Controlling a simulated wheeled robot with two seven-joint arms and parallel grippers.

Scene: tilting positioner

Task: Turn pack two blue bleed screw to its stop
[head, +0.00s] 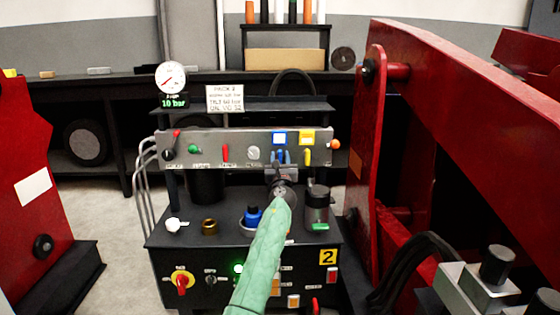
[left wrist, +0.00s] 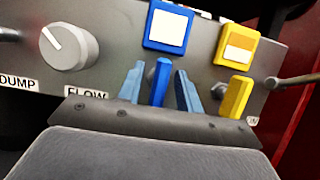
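The blue bleed screw (left wrist: 160,82) stands upright below a blue-framed tag (left wrist: 170,27) on the grey valve panel. My left gripper (left wrist: 160,88) has one finger on each side of it, with visible gaps, so it is open around the screw. In the head view the left gripper (head: 281,164) reaches the panel below the blue tag (head: 279,138), and mostly hides the screw. My right gripper is not in view.
A yellow screw (left wrist: 235,97) under a yellow tag (left wrist: 237,45) sits close to the right of the fingers. A round flow knob (left wrist: 70,46) is to the left. A canister (head: 317,206) and a blue-capped filler (head: 253,216) stand below. A red frame (head: 376,150) rises at right.

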